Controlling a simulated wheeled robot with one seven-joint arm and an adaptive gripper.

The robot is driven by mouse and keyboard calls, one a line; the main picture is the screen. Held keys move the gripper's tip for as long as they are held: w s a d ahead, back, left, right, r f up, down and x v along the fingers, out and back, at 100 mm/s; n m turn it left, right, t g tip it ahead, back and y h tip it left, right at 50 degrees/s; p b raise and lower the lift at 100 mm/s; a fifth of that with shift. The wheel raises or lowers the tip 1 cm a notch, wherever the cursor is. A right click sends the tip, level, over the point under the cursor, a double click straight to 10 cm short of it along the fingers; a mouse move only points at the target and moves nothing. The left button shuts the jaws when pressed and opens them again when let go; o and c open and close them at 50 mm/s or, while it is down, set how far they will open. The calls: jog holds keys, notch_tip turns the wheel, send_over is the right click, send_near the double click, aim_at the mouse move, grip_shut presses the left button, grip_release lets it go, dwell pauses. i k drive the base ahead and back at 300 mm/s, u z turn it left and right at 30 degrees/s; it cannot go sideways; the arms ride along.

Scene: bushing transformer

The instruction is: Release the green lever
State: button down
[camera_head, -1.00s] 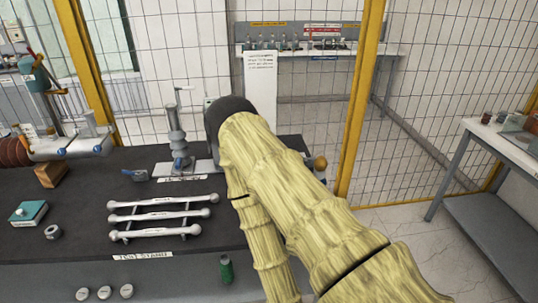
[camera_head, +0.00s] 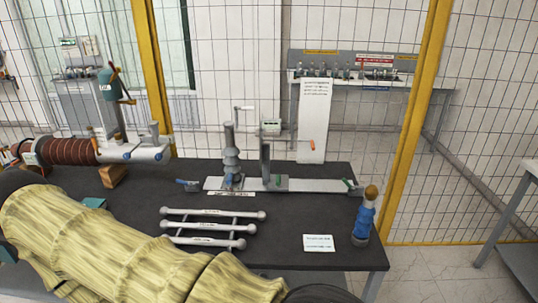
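A small green lever (camera_head: 350,186) sits at the right end of a grey base plate (camera_head: 318,186) on the dark bench. A second small green part (camera_head: 278,180) shows at the foot of the dark upright post (camera_head: 265,162) on the same plate. I cannot tell the exact position of either one. My arm, in a yellow sleeve, crosses the lower left and leaves at the bottom edge. My gripper is out of the picture, so whether it is open or shut does not show. The arm is apart from the plate.
A ribbed grey insulator (camera_head: 231,165) with a crank stands on the plate's left part. Silver rods (camera_head: 211,226) lie in a rack in front. A blue bottle-like object (camera_head: 364,220) and a white card (camera_head: 319,243) are at the right. A wire fence stands behind the bench.

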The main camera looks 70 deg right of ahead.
aim_at(353, 189)
jog(key=u, duration=1.55)
jog(key=k, duration=2.9)
jog(key=z, duration=2.3)
